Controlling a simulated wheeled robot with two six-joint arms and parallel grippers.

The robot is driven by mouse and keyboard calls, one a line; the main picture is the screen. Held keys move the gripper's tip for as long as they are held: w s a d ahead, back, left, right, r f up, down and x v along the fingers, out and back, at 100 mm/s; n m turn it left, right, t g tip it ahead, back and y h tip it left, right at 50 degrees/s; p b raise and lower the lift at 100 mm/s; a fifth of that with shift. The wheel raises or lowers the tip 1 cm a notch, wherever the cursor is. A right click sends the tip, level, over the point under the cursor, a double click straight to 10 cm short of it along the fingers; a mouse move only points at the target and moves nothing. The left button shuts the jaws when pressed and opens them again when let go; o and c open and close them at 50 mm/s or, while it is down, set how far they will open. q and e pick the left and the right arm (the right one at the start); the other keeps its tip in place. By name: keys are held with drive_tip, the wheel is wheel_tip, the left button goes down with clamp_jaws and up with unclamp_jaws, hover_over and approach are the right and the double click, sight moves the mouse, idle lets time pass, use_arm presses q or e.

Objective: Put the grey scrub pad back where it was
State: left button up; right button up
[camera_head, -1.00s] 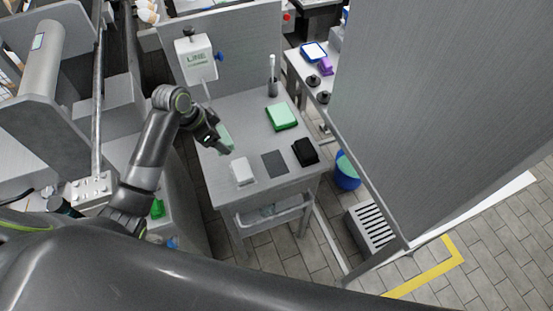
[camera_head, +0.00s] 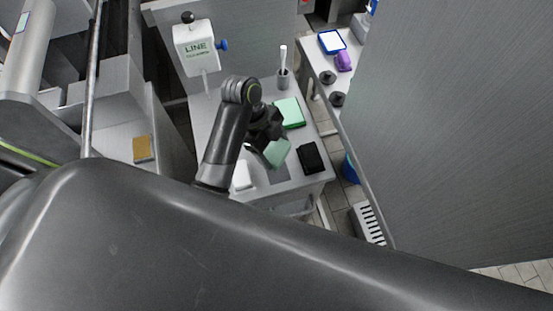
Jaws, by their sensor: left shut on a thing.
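My left gripper (camera_head: 267,136) is shut on a grey-green scrub pad (camera_head: 277,153) and holds it tilted above the grey table (camera_head: 310,187). A flat dark grey square (camera_head: 281,174) lies on the table just below the pad in the picture, partly hidden by it. I cannot tell whether the pad touches the table. My right gripper is not in view.
A black pad (camera_head: 312,157) lies right of the square and a white block (camera_head: 241,176) left of it. A green pad (camera_head: 289,112) lies behind, near a grey cup with a brush (camera_head: 283,79). A dispenser marked LINE (camera_head: 195,48) stands at the back left.

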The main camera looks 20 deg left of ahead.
sight(274, 156)
use_arm(q)
drive_tip(key=shift+s+f, duration=0.2)
drive_tip(key=shift+f, duration=0.65)
drive_tip(key=shift+w+f+p, duration=0.25)
drive_tip(key=shift+f+p, duration=0.1)
drive_tip(key=shift+f, duration=0.85)
wheel_tip(274, 156, down, 4)
drive_tip(key=shift+r, duration=0.15)
drive_tip(key=shift+f, duration=0.4)
drive_tip(key=o, duration=0.9)
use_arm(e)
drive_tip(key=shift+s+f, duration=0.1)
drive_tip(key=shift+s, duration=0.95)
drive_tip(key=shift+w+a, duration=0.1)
